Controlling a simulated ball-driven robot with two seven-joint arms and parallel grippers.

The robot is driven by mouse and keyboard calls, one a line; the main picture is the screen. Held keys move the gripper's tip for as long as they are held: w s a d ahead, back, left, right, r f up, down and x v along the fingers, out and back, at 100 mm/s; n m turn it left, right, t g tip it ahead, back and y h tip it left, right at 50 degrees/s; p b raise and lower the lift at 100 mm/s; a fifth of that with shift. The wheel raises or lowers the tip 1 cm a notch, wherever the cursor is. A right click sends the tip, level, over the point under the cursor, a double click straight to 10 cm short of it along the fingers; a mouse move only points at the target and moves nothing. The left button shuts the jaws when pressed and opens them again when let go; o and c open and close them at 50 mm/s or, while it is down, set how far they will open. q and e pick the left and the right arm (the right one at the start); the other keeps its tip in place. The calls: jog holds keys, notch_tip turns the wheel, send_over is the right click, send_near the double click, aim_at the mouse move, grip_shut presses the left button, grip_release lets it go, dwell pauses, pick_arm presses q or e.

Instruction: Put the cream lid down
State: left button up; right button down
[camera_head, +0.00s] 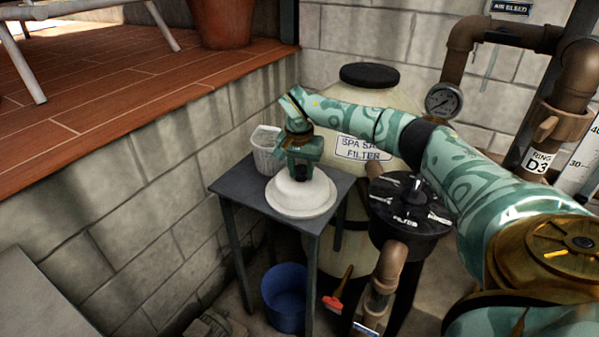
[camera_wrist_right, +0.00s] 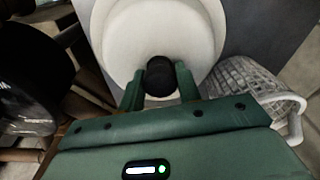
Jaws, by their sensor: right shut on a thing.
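The cream lid (camera_head: 302,194) is a round, domed disc with a dark knob on top. It is over the small grey table (camera_head: 236,186) in the head view; I cannot tell whether it touches the tabletop. My right gripper (camera_head: 300,174) is above the lid and shut on its knob. In the right wrist view the fingers of my right gripper (camera_wrist_right: 160,84) are on either side of the black knob (camera_wrist_right: 160,70), with the cream lid (camera_wrist_right: 113,30) beyond them. My left gripper is not in view.
A white basket (camera_head: 266,150) stands at the table's back corner, close to the lid. A filter tank (camera_head: 408,88) and a black-lidded strainer (camera_head: 408,207) stand to the right. A blue bucket (camera_head: 284,296) and red brush (camera_head: 337,300) are below. The table's front left top looks clear.

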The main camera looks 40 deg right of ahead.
jog(key=c, duration=1)
grip_release()
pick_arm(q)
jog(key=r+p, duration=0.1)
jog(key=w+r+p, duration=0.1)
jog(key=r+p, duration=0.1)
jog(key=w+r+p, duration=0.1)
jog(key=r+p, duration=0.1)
pick_arm(e)
notch_tip(320, 180, up, 12)
jog(key=a, duration=0.1)
jog(key=shift+s+a+r, duration=0.15)
jog(key=shift+s+a, duration=0.05)
jog(key=shift+s, duration=0.2)
